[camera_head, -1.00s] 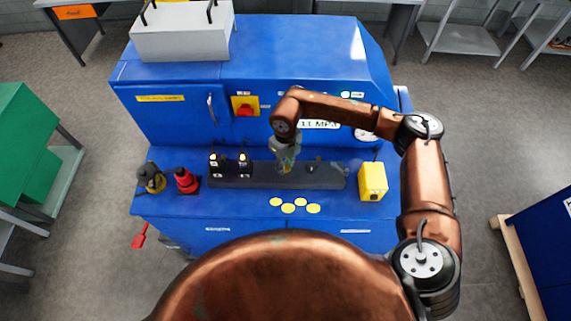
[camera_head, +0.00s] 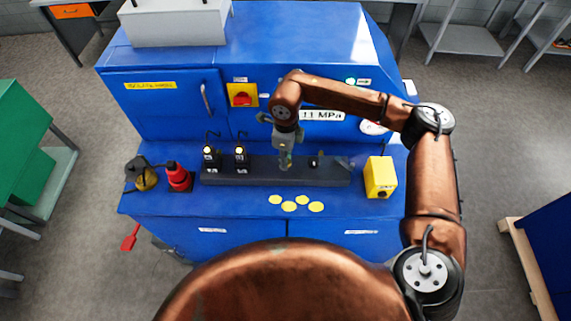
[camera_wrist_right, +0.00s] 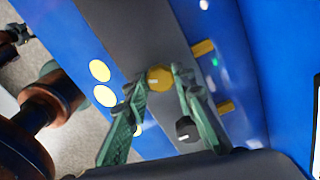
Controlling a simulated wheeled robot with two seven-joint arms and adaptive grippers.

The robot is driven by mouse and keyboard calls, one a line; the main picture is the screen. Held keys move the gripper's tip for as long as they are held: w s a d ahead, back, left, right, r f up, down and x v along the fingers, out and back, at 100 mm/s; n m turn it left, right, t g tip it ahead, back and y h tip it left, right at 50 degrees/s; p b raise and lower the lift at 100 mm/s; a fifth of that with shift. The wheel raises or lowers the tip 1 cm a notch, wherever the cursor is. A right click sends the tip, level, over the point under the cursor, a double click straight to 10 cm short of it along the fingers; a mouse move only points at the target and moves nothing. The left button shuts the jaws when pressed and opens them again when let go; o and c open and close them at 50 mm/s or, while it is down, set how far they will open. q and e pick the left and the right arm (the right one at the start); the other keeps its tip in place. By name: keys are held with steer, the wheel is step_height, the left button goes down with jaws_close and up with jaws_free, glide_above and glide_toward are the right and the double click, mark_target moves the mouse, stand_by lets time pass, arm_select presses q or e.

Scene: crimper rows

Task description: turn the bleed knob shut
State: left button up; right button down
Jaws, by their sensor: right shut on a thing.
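A round yellow knob (camera_wrist_right: 159,79) with a pale pointer mark sits on the dark strip (camera_head: 225,172) along the blue bench. No label on it can be read, so I cannot confirm it as the bleed knob. My right gripper (camera_head: 285,165) points down onto the strip. In the right wrist view its green fingers (camera_wrist_right: 160,84) stand on either side of the yellow knob, shut on it. A black knob (camera_wrist_right: 186,130) with a pale mark is beside it; it also shows in the head view (camera_head: 314,162), right of the gripper. My left gripper is out of view.
Two black tagged units (camera_head: 240,157) stand on the strip's left part. A red bottle-shaped thing (camera_head: 178,177) is further left, a yellow box (camera_head: 380,177) to the right. Yellow discs (camera_head: 289,206) lie in front. The blue panel with a red switch (camera_head: 242,96) rises behind.

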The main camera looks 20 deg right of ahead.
steer(key=n+b, duration=0.3)
steer(key=shift+f, duration=0.15)
steer(key=shift+n+b, duration=1)
steer(key=shift+n, duration=0.3)
steer(key=shift+r, duration=0.2)
steer(key=c, duration=1.6)
jaws_free()
steer(key=shift+r, duration=0.15)
step_height(320, 180, up, 12)
steer(key=shift+f, duration=0.15)
